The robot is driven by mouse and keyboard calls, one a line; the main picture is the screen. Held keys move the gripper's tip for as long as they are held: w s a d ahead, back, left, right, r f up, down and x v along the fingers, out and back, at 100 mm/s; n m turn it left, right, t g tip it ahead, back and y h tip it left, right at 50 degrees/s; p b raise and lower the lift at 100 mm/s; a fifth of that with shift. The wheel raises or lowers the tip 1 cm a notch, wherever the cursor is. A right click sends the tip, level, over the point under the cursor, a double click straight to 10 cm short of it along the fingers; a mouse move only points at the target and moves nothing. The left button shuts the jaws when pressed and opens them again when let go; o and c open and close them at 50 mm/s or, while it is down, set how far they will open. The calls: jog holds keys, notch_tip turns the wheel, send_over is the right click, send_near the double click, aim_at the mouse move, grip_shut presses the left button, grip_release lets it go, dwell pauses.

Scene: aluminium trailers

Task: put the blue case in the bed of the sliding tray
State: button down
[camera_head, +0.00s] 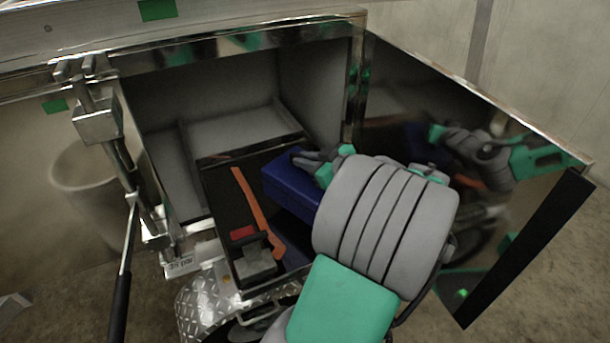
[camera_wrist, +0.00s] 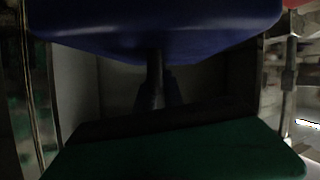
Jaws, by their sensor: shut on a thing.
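The blue case (camera_head: 290,187) is in my gripper (camera_head: 313,160), whose dark fingers are shut on its top near the back right end. The case is over the right side of the sliding tray (camera_head: 217,190); whether it touches the tray bed is hidden. The tray is black and pulled out of the metal box. My grey and green arm hides the tray's right side and part of the case. In the wrist view the blue case (camera_wrist: 155,35) fills the top of the picture, which is dark.
On the tray lie an orange strip-like tool (camera_head: 257,213), a red piece (camera_head: 242,232) and a grey block (camera_head: 257,262). A dark blue patch (camera_head: 293,247) shows below the case. The open mirror-like door (camera_head: 410,100) stands close on the right; metal posts (camera_head: 100,125) stand left.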

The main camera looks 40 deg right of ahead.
jog(key=shift+w+d+f, duration=0.3)
jog(key=shift+w+f, duration=0.1)
jog(key=shift+f, duration=0.1)
jog(key=shift+w+d+f, duration=0.25)
jog(key=shift+w+f, duration=0.15)
jog(key=shift+f, duration=0.1)
jog(key=f, duration=0.1)
jog(key=f+b, duration=0.2)
jog(key=shift+w+d+f, duration=0.15)
jog(key=shift+w+f, duration=0.1)
jog(key=shift+f, duration=0.1)
jog(key=c, duration=1.5)
grip_release()
jog(key=shift+o, duration=0.2)
jog(key=shift+s, duration=0.15)
jog(key=p+v, duration=0.1)
jog(key=v, duration=0.6)
jog(key=shift+s+p, duration=0.15)
jog(key=shift+p, duration=0.25)
